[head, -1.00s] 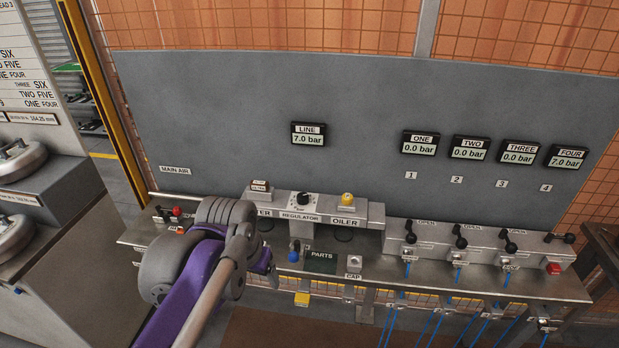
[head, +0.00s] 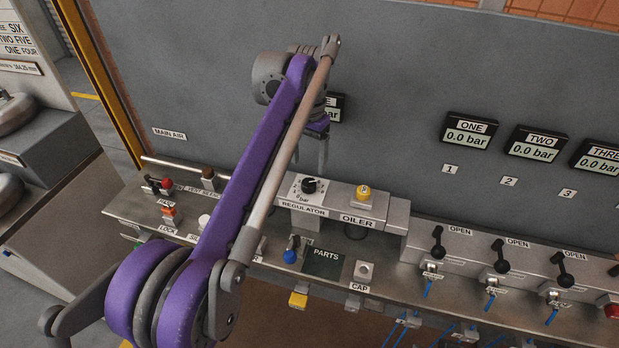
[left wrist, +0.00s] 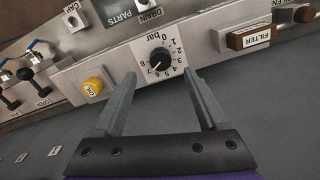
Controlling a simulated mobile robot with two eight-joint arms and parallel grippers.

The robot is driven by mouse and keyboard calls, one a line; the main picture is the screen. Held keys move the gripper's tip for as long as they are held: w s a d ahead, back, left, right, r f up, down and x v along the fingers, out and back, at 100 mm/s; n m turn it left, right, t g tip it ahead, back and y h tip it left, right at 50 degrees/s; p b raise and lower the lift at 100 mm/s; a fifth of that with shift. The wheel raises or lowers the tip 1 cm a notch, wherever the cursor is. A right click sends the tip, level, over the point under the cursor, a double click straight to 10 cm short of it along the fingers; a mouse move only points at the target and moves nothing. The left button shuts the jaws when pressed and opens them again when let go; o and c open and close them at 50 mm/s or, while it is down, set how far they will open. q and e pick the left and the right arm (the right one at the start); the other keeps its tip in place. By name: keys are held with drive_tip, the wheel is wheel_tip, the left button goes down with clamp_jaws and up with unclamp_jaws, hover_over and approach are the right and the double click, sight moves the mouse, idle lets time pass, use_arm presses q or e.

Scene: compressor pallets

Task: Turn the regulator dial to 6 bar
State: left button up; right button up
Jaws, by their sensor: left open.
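The regulator dial (head: 309,186) is a black knob on a white scale plate on the front unit, above the REGULATOR label. In the left wrist view the dial (left wrist: 160,58) has its white mark pointing lower left, around the 7. My left gripper (head: 322,160) is raised above and behind the dial, with its fingers hanging down. In the left wrist view my left gripper (left wrist: 161,76) is open and empty, and the dial appears between and beyond its fingertips, apart from them. The LINE display (head: 334,107) is mostly hidden by my arm. My right gripper is not in view.
A yellow oiler knob (head: 364,192) sits right of the dial. The brown filter block (left wrist: 248,37) is on the other side. A blue-knobbed drain (head: 291,255) and a PARTS tray (head: 322,263) lie in front. Valve levers (head: 437,241) stand at the right.

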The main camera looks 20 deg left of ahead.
sight(309, 182)
use_arm(q)
wheel_tip(309, 182, down, 7)
drive_tip(key=shift+w+r+b, duration=0.1)
drive_tip(key=shift+r+b, duration=0.05)
drive_tip(key=shift+b, duration=0.3)
clamp_jaws()
drive_tip(key=shift+r, duration=0.1)
drive_tip(key=shift+n+p, duration=0.85)
drive_tip(key=shift+n, duration=0.55)
drive_tip(key=shift+n+p, duration=0.6)
drive_tip(key=shift+n, duration=0.9)
